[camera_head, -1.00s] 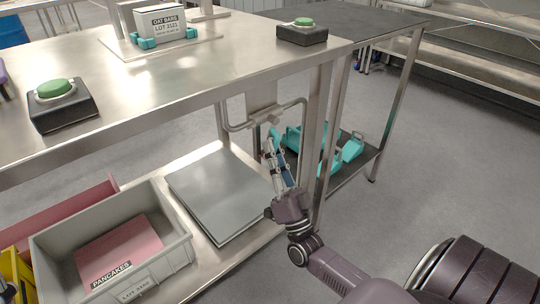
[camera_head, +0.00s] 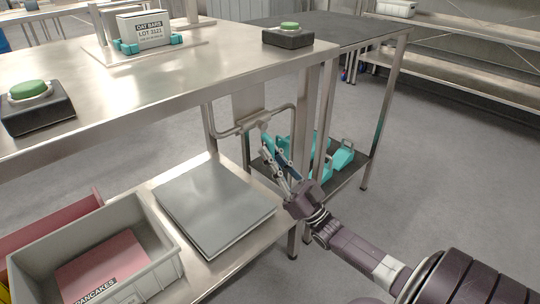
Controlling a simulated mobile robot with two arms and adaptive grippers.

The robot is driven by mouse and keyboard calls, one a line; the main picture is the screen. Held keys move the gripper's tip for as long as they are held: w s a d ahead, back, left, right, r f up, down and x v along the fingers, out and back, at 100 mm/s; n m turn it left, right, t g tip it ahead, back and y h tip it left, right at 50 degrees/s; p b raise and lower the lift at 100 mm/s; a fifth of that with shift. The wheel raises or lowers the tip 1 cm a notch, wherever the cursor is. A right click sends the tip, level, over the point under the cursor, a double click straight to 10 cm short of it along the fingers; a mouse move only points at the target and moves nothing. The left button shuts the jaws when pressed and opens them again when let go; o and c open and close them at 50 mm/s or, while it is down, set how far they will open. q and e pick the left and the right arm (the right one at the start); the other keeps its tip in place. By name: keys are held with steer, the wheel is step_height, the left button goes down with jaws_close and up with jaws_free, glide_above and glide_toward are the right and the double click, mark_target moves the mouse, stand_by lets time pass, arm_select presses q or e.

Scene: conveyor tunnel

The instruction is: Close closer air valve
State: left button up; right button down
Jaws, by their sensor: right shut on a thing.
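My right gripper (camera_head: 266,139) comes in from the lower right. My left gripper is not in view.
Table legs (camera_head: 303,150) stand close to my right gripper. Teal parts (camera_head: 342,155) lie on the shelf behind. A grey plate (camera_head: 215,208) and a grey crate (camera_head: 150,237) are on the lower shelf. Green buttons (camera_head: 289,27) sit on the tabletop. The floor to the right is clear.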

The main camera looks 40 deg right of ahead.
steer(key=c, duration=1.9)
jaws_free()
steer(key=shift+c, duration=0.2)
steer(key=v, duration=1.2)
